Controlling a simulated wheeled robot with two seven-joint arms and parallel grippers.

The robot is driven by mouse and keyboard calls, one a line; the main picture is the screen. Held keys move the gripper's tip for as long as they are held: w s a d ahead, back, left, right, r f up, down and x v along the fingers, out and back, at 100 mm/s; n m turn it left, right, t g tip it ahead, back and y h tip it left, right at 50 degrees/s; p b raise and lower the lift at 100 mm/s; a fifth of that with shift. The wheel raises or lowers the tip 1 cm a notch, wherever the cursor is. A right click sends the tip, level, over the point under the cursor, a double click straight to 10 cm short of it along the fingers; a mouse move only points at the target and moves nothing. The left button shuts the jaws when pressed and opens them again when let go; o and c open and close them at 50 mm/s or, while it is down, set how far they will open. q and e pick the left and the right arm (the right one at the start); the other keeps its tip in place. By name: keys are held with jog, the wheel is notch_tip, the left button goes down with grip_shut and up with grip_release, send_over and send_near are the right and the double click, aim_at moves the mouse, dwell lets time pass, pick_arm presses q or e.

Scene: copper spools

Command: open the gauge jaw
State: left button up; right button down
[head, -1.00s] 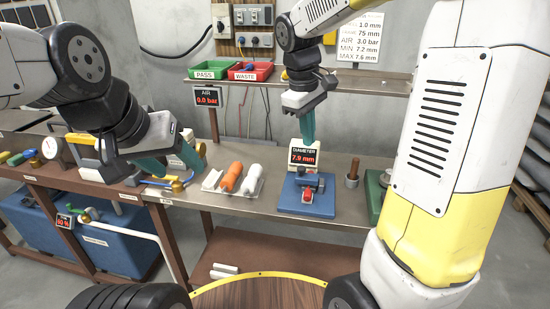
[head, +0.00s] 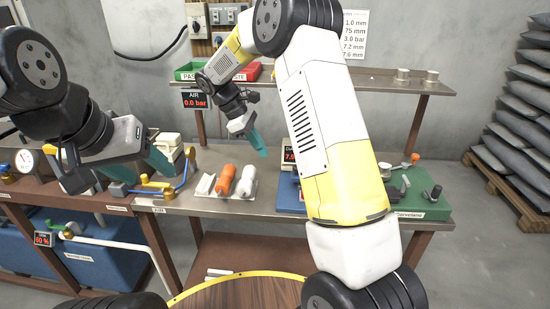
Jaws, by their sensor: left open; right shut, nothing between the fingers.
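The gauge is mostly hidden behind my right arm. Only the left part of its blue base (head: 289,197) and the left edge of its dark diameter display (head: 288,156) show. The red figures on the display are cut off after the 7. The gauge jaw cannot be seen. My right gripper (head: 259,146) is shut and empty, above the bench to the left of the gauge and behind the orange and white spools. My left gripper (head: 142,169) is open and empty at the left, near the blue-handled brass valve and well away from the gauge.
A white tray (head: 210,193) holds an orange spool (head: 225,180) and white spools (head: 247,180), left of the gauge. An air display (head: 195,99) reads 0.0 bar. Green and red bins sit on the shelf (head: 350,84). A green-based device (head: 425,203) stands at the right.

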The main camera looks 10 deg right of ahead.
jog(key=x, duration=1)
jog(key=shift+s, duration=0.1)
jog(key=shift+s+d+r, duration=0.3)
jog(key=shift+d+r, duration=0.5)
jog(key=shift+r, duration=0.15)
jog(key=shift+s+d+r, duration=0.2)
jog(key=shift+d+r, duration=0.25)
jog(key=shift+r, duration=0.1)
jog(key=shift+r, duration=0.15)
